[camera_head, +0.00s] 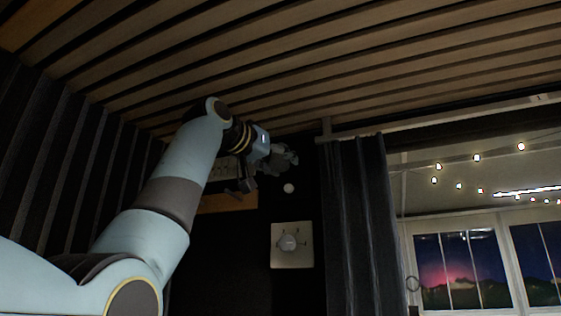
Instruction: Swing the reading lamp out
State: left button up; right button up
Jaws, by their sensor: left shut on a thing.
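My left arm reaches in from the left, up toward the dark back wall. Its dark gripper (279,160) is at the wall, just below the slatted ceiling. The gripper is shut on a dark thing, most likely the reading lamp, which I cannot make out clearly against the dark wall. The jaws and wrist hide most of it. A small dark part (244,185) shows below left of the wrist; I cannot tell whether it belongs to the lamp. A small white round thing (289,188) shows just below the gripper. My right gripper is out of view.
A wooden shelf or ledge (226,203) is behind my forearm. A square white panel with a grey device (290,244) is on the wall below. A dark curtain (361,220) hangs to the right, beside a window (464,268) with string lights above. Wooden slats (300,70) run close overhead.

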pick_arm(q)
jog(key=shift+s+r+g, duration=0.1)
jog(key=shift+r+g, duration=0.1)
jog(key=shift+g, duration=0.2)
jog(key=shift+s+a+g+y, duration=0.1)
jog(key=shift+s+g+y, duration=0.1)
jog(key=shift+g+y, duration=0.55)
jog(key=o, duration=1.2)
jog(key=shift+n, duration=0.3)
jog(key=f+v, duration=0.1)
jog(key=v, duration=0.3)
jog(key=f+v, duration=0.1)
jog(key=v, duration=0.8)
jog(key=shift+s+a+f, duration=0.15)
jog(key=shift+a+f, duration=0.15)
jog(key=shift+f, duration=0.15)
